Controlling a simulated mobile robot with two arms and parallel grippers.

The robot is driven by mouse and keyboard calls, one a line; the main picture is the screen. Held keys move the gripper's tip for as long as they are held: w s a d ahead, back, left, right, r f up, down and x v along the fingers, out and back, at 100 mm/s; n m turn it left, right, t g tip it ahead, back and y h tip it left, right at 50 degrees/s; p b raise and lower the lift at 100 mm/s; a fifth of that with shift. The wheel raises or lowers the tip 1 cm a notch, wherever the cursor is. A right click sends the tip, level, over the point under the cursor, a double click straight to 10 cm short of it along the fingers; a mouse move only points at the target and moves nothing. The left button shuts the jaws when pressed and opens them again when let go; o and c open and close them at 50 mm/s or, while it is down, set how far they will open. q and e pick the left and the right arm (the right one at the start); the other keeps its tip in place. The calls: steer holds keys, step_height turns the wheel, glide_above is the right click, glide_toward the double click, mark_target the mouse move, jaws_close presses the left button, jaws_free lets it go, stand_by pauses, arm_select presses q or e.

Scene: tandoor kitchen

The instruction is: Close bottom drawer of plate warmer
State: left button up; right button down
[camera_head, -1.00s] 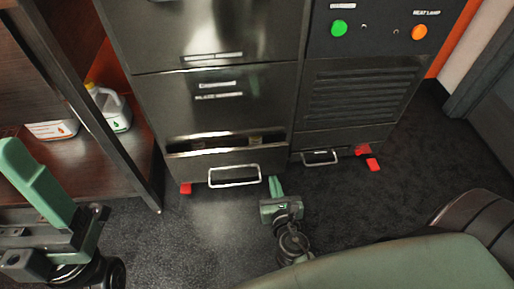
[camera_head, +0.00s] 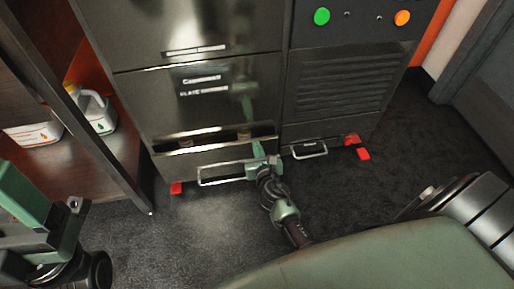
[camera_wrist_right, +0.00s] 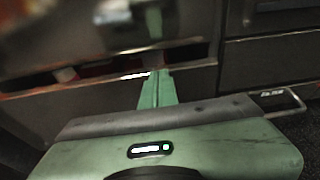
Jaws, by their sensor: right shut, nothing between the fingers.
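The plate warmer (camera_head: 140,95) is a dark metal cabinet. Its bottom drawer (camera_head: 220,158) is partly open, with a dark gap along its top edge and a pale bar handle (camera_head: 228,176) on its front. My right gripper (camera_head: 258,150) is at the right end of that drawer front, fingers shut and empty. In the right wrist view, the shut fingers (camera_wrist_right: 157,88) reach up to the drawer's top edge; I cannot tell if they touch it. My left gripper (camera_head: 45,215) is at the lower left, away from the warmer; its fingertips are not clearly shown.
A wooden shelf unit (camera_head: 110,150) with white jugs (camera_head: 98,112) stands left of the warmer. To the right is a panel with a green light (camera_head: 322,16), an orange light (camera_head: 402,17) and a smaller handle (camera_head: 309,150). Red feet (camera_head: 176,188) stick out at floor level.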

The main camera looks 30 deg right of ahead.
steer(key=shift+w, duration=0.1)
steer(key=shift+w+d, duration=0.2)
steer(key=shift+w, duration=0.4)
steer(key=shift+w+d, duration=0.15)
steer(key=shift+w, duration=0.55)
